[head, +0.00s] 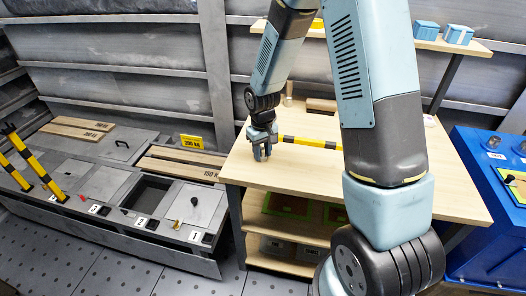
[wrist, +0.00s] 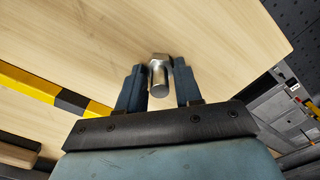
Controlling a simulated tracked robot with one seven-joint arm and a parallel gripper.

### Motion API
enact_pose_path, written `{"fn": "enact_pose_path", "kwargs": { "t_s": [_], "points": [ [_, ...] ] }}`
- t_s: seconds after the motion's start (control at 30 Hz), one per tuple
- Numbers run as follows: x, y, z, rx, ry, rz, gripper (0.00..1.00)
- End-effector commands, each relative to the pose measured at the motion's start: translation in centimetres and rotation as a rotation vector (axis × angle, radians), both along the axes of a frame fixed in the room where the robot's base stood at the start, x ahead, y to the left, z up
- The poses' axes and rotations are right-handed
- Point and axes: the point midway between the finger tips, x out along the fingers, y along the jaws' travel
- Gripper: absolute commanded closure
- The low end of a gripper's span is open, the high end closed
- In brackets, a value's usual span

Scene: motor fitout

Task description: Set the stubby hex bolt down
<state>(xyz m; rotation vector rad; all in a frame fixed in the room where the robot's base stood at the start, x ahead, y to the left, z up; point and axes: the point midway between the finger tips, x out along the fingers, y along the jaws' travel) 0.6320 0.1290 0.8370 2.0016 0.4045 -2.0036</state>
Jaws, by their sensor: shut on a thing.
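The stubby hex bolt (wrist: 158,76) is a short silver-grey metal bolt with a hex head. In the wrist view it sits between the two blue fingers of my gripper (wrist: 158,84), which is shut on it. The pale wooden worktop (wrist: 225,35) lies behind the bolt in that view; I cannot tell whether the bolt touches it. In the head view my gripper (head: 262,150) is at the left part of the worktop (head: 290,175), close to its left edge. The bolt is not clearly visible there.
A yellow-and-black striped bar (head: 310,143) lies on the worktop right of my gripper. Left of the bench, a low grey cabinet (head: 100,190) has numbered hatches, one open (head: 150,194). A blue machine (head: 490,200) stands at the right. My arm hides part of the worktop.

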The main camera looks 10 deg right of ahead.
Motion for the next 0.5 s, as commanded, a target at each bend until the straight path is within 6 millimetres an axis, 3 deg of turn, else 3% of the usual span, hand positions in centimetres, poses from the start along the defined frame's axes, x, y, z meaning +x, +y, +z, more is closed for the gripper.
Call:
{"fn": "enact_pose_path", "kwargs": {
  "t_s": [0.1,0.13,0.4,0.5],
  "points": [
    [0.00,-0.01,-0.14,0.000,0.000,0.000,0.99],
    [0.00,-0.01,-0.17,0.000,0.000,-0.001,0.65],
    [0.01,-0.04,-0.13,0.000,0.000,-0.001,0.40],
    [0.01,-0.05,-0.13,0.000,0.000,-0.001,0.40]
  ]
}}
